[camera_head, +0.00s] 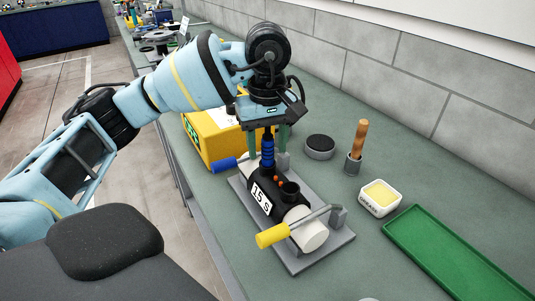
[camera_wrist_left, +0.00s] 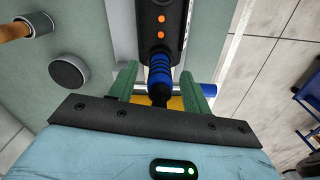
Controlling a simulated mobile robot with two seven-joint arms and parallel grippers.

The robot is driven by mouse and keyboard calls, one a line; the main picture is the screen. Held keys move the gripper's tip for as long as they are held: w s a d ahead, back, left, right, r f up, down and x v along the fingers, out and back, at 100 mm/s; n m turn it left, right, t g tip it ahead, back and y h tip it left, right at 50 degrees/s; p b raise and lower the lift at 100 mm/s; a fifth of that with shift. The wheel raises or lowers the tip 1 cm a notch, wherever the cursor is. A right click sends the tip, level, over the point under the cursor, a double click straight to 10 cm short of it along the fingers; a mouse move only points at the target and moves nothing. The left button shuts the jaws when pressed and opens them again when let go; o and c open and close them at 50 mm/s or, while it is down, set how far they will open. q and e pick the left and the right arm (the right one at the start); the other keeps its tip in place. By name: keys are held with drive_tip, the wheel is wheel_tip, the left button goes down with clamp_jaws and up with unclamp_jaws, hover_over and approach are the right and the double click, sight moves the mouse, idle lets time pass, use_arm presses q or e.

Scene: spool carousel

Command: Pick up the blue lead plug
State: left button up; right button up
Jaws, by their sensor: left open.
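The blue lead plug (camera_head: 267,150) stands upright at the far end of a black unit (camera_head: 278,200) labelled "15 S", with a dark cable end at its top. It also shows in the left wrist view (camera_wrist_left: 160,72). My left gripper (camera_head: 268,145) has green fingers pointing down, one on either side of the plug. In the left wrist view the gripper (camera_wrist_left: 160,80) is open, with a gap visible between each finger and the plug. The black unit also has an open round socket (camera_head: 290,188) and small orange buttons. My right gripper is not in view.
The unit sits on a grey base plate (camera_head: 310,260) with a blue-handled lever (camera_head: 223,165) and a yellow-handled lever (camera_head: 272,235). A yellow box (camera_head: 208,138) stands behind. To the right are a dark round puck (camera_head: 320,146), a wooden-handled tool (camera_head: 361,138), a white dish (camera_head: 380,197) and a green tray (camera_head: 455,260).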

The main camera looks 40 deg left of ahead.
use_arm(q)
drive_tip(key=shift+c, duration=1.3)
clamp_jaws()
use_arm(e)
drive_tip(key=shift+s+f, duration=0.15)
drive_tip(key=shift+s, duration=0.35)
use_arm(q)
drive_tip(key=shift+r, duration=0.1)
drive_tip(key=shift+r, duration=0.45)
drive_tip(key=shift+s+a+r, duration=0.1)
drive_tip(key=shift+s+r, duration=0.05)
drive_tip(key=shift+r, duration=0.5)
drive_tip(key=shift+s+a+r, duration=0.1)
drive_tip(key=shift+r, duration=0.5)
drive_tip(key=s+a+r+b, duration=0.1)
drive_tip(key=s+a, duration=0.6)
drive_tip(key=s, duration=0.6)
drive_tip(key=shift+s+r, duration=0.2)
drive_tip(key=shift+s, duration=0.1)
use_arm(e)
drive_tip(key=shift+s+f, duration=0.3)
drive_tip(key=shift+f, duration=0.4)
